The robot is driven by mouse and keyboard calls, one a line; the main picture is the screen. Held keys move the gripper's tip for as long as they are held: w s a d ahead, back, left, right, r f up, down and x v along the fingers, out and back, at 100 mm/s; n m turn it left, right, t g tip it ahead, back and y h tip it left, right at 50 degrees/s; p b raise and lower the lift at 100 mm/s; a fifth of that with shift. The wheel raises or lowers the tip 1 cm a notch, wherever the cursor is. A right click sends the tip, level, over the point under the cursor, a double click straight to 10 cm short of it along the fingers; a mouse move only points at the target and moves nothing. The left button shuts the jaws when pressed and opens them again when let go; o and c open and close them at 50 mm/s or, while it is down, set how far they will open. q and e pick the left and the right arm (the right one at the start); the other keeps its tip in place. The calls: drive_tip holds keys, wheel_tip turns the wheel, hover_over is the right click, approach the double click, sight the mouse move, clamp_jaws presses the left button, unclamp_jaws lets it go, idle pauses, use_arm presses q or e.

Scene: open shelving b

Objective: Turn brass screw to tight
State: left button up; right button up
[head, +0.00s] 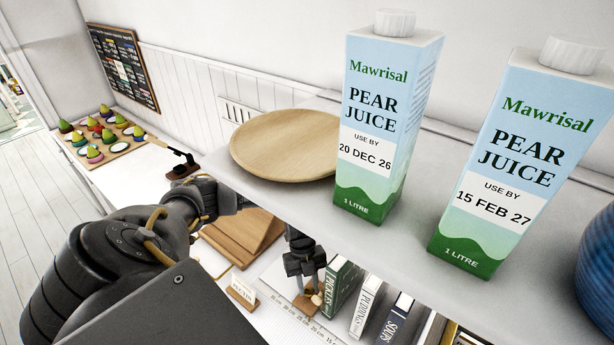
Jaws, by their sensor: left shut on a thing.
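My left arm comes in from the left and passes under the shelf edge. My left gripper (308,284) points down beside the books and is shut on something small. A small brownish-gold piece (316,299) shows at its fingertips, above a small wooden block (304,310). It may be the brass screw, but it is too small and too covered by the fingers to be sure. How far it is turned cannot be told. My right gripper is not in view.
A shelf above holds a wooden plate (285,146), two pear juice cartons (387,120) and a blue vessel (598,265). Upright books (342,286) stand close right of the gripper. A wooden stand (236,238) and small sign (243,292) are left. Pear-shaped pieces (95,153) sit farther back.

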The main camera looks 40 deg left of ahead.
use_arm(q)
drive_tip(key=shift+w+m+g, duration=0.1)
drive_tip(key=shift+m+g, duration=0.2)
drive_tip(key=shift+m, duration=0.6)
drive_tip(key=shift+d, duration=0.1)
drive_tip(key=o, duration=1)
